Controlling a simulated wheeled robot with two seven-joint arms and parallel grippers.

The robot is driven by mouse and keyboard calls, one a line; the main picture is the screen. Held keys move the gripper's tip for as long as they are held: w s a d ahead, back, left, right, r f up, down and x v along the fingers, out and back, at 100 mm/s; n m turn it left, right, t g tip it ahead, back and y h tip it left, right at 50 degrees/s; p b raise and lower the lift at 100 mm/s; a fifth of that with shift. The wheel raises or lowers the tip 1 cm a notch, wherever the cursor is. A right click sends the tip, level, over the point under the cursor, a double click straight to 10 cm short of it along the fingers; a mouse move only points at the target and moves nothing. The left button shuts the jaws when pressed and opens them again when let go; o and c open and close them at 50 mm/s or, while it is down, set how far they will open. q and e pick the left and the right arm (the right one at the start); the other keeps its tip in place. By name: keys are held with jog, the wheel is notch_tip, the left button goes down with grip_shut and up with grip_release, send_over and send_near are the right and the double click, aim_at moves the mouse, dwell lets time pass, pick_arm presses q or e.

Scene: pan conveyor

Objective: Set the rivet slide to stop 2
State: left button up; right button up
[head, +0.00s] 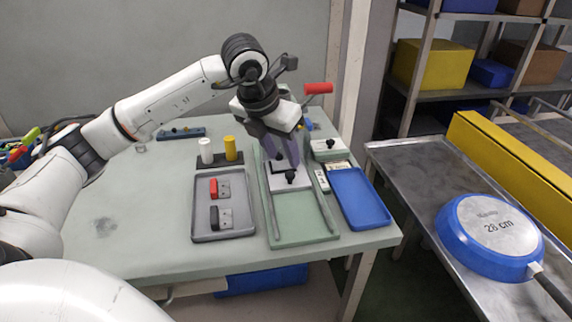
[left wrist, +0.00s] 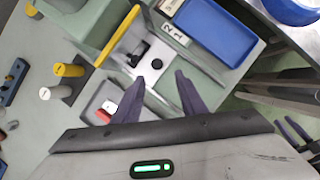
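The rivet slide is a pale metal plate (head: 290,184) with a black knob (head: 291,177), lying in the channel of a green fixture (head: 305,228). The knob also shows in the left wrist view (left wrist: 157,64), just beyond my fingertips. A white label strip (head: 322,181) with the numbers 1 and 2 (left wrist: 172,29) runs beside the channel. My left gripper (head: 286,162) points down over the slide, its dark fingers apart and nothing between them. The left wrist view shows the open fingers (left wrist: 166,82) short of the knob. They partly hide the slide's far end. My right gripper is not in view.
A grey tray (head: 224,237) with a red and a dark block lies left of the fixture. White and yellow cylinders (head: 230,148) stand behind it. A blue tray (head: 358,198) lies right. A red handle (head: 318,88) rises behind. A blue 28 cm pan (head: 490,235) sits on the conveyor.

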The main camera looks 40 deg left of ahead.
pick_arm(q)
jog(key=v, duration=0.2)
jog(key=shift+s+r, duration=0.1)
jog(key=shift+r, duration=0.25)
